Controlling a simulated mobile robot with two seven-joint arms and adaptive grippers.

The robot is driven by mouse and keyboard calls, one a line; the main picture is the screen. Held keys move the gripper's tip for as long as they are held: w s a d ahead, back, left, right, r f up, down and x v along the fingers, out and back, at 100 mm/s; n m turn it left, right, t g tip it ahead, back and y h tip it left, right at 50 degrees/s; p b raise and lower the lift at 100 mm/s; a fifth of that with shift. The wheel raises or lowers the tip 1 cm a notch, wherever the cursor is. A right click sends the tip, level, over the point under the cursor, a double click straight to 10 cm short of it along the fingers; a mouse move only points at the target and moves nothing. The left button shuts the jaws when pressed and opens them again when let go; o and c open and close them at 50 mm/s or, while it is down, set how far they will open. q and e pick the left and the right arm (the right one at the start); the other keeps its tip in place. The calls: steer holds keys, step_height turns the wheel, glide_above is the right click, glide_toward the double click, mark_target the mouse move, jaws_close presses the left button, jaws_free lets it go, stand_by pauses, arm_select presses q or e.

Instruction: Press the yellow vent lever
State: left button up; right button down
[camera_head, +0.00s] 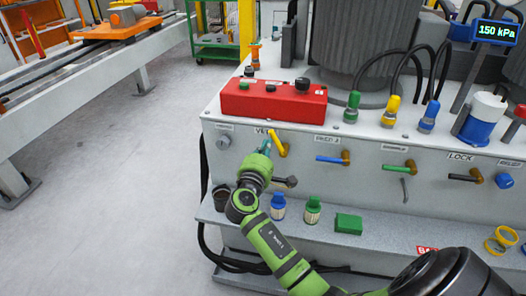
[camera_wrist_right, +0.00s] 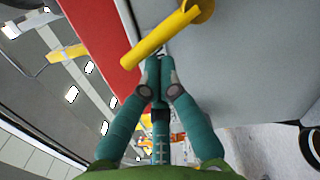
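The yellow vent lever (camera_head: 277,141) sticks out of the front panel of the grey cabinet, beside a partly hidden label that starts "VE". It points up and to the left from its mount. In the right wrist view the yellow lever (camera_wrist_right: 158,37) crosses just beyond my fingertips. My right gripper (camera_head: 265,147) is at the lever's left side, with teal fingers. In the wrist view the fingertips of my right gripper (camera_wrist_right: 158,66) are together and hold nothing. Whether they touch the lever I cannot tell. My left gripper is not in view.
A red control box (camera_head: 273,100) sits on the cabinet top above the lever. Blue (camera_head: 332,160), green (camera_head: 399,168) and black (camera_head: 464,178) levers line the panel to the right. Small bottles (camera_head: 278,207) and a green block (camera_head: 348,223) stand on the ledge below. A display (camera_head: 496,32) reads 150 kPa.

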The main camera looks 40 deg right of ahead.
steer(key=shift+s+d+r+m+b, duration=0.1)
steer(key=shift+s+d+r+m, duration=0.15)
steer(key=shift+m, duration=0.45)
steer(key=shift+s+d+r+m+b, duration=0.15)
steer(key=shift+r+m, duration=0.1)
steer(key=shift+m, duration=0.45)
steer(key=shift+s+d+r+m+b, duration=0.1)
steer(key=shift+s+d+r+m, duration=0.15)
steer(key=shift+m, duration=0.45)
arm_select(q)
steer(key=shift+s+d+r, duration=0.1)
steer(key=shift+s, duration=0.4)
